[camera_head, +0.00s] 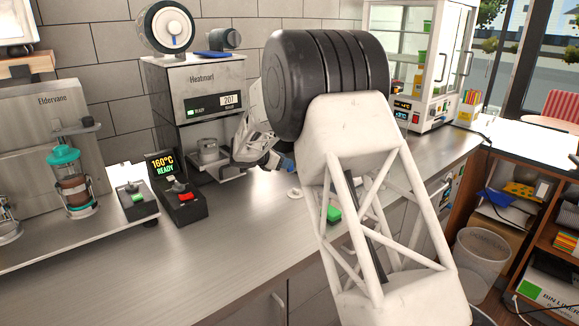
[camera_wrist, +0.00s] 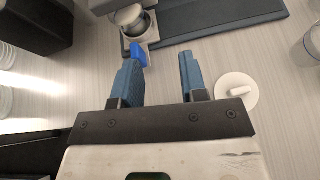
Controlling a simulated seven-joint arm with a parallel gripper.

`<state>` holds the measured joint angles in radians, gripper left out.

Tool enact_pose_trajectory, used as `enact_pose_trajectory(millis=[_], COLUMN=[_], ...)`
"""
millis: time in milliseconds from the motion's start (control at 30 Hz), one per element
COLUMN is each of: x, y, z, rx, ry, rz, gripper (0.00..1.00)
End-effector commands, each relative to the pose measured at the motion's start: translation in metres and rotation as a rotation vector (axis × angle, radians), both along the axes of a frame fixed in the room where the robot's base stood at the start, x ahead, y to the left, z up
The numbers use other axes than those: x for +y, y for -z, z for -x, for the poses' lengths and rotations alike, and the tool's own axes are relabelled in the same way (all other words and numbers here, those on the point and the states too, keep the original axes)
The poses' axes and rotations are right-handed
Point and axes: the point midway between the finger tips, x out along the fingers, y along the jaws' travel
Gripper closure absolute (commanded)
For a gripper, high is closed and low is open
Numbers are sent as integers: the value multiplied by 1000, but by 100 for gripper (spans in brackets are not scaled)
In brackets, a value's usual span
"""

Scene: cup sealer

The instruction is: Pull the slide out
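The cup sealer (camera_head: 205,85) is a grey box-shaped machine with a lit display, on the counter left of my arm. Its slide (camera_head: 228,174) sits low at the front and holds a small metal cup (camera_head: 208,150). In the wrist view the slide's ring (camera_wrist: 152,36) with the cup is at the top, and a blue handle (camera_wrist: 139,54) sticks out from it toward me. My gripper (camera_wrist: 160,58) is open, with blue fingers apart and nothing between them. The handle is just beyond the left fingertip; I cannot tell whether they touch. My arm hides much of the gripper in the head view.
A white round lid with a knob (camera_wrist: 236,91) lies on the counter right of my right finger. A black control box (camera_head: 178,203) with a red switch stands left of the sealer. A glass cabinet (camera_head: 420,65) stands at the back right.

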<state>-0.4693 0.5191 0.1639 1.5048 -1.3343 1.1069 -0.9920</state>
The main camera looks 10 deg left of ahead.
Motion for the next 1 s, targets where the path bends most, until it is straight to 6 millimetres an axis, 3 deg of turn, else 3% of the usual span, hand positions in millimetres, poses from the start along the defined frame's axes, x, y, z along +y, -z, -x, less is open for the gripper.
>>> enact_pose_trajectory(millis=[100, 300, 767, 1000], x=[20, 34, 34, 24], y=[13, 23, 24, 30], z=[-12, -20, -22, -32], rx=[10, 16, 18, 18], ry=[-42, -73, -75, -75], rz=[47, 85, 88, 88], gripper=[61, 61, 61, 61])
